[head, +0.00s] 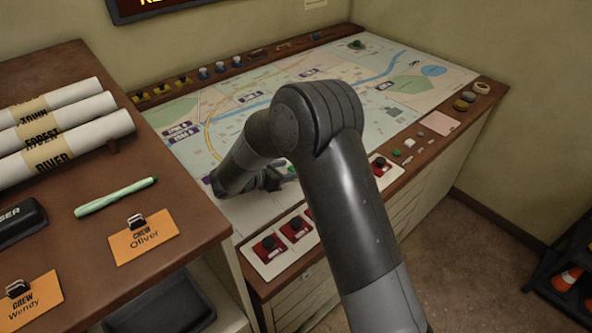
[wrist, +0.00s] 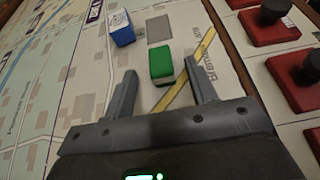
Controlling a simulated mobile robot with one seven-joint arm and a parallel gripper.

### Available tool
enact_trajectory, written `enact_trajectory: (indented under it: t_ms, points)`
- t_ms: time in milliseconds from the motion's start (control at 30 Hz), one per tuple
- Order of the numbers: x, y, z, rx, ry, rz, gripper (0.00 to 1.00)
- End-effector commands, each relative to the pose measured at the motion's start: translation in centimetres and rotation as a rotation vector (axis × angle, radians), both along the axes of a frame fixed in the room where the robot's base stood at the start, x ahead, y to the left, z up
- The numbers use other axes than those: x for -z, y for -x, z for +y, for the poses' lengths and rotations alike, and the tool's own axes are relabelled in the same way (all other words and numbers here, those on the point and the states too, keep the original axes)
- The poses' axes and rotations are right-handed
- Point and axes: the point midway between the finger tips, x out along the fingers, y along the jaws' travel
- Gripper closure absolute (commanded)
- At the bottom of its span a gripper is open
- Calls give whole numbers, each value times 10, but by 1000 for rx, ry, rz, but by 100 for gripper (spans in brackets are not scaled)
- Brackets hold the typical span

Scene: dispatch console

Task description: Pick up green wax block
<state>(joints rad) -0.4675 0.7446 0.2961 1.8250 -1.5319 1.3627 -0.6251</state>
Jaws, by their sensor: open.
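In the head view my gripper (head: 270,178) is low over the near part of the map, mostly hidden by my arm. A bit of green (head: 291,169) shows beside it there.
A blue block (wrist: 122,28) with a white side stands left of the green one. Red pads with black knobs (wrist: 268,28) line the right side. In the head view, rolled papers (head: 60,130) and a green marker (head: 116,197) lie on the raised wooden desk (head: 75,240) at left.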

Motion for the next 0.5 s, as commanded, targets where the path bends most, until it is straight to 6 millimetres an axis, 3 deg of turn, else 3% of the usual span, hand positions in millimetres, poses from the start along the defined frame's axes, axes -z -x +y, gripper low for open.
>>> enact_trajectory:
  t_ms: [200, 500]
  points:
    - [9, -20, -22, 2, -1, 2, 48]
    - [11, -24, -25, 0, -1, 0, 48]
